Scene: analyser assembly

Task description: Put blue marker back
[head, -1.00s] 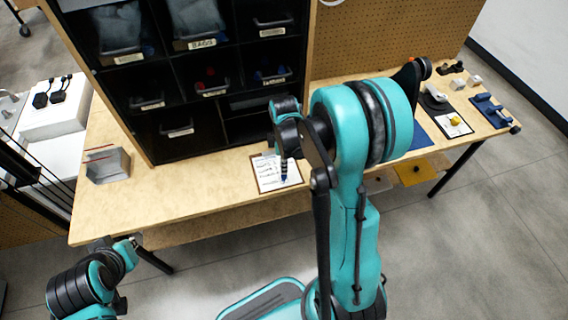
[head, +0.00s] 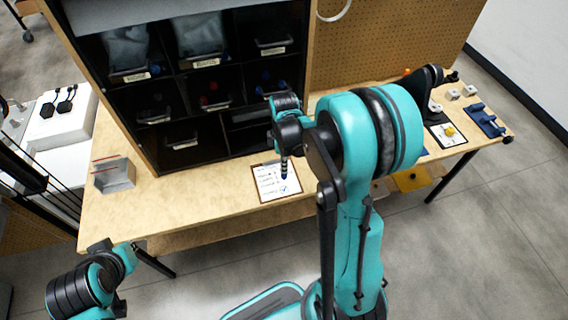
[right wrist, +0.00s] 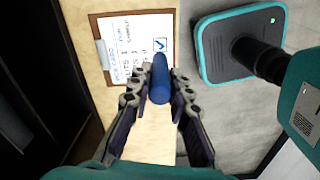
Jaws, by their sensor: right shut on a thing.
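The blue marker (right wrist: 160,80) is held upright between the fingers of my right gripper (right wrist: 160,92). In the head view the right gripper (head: 285,160) points down over the clipboard (head: 262,194), with the marker's blue end (head: 284,177) just below it. I cannot tell whether the tip touches the paper. The clipboard's white sheet (right wrist: 128,30) carries printed lines and a ticked box, clear of the marker. My left arm shows at the lower left of the head view, but I cannot make out its gripper.
A small grey open box (head: 116,178) stands at the table's left end. A black shelf unit with bins (head: 182,140) stands behind the clipboard. Blue parts (head: 486,120) and a second sheet (head: 447,135) lie at the right end. The wooden table (head: 200,198) is clear between box and clipboard.

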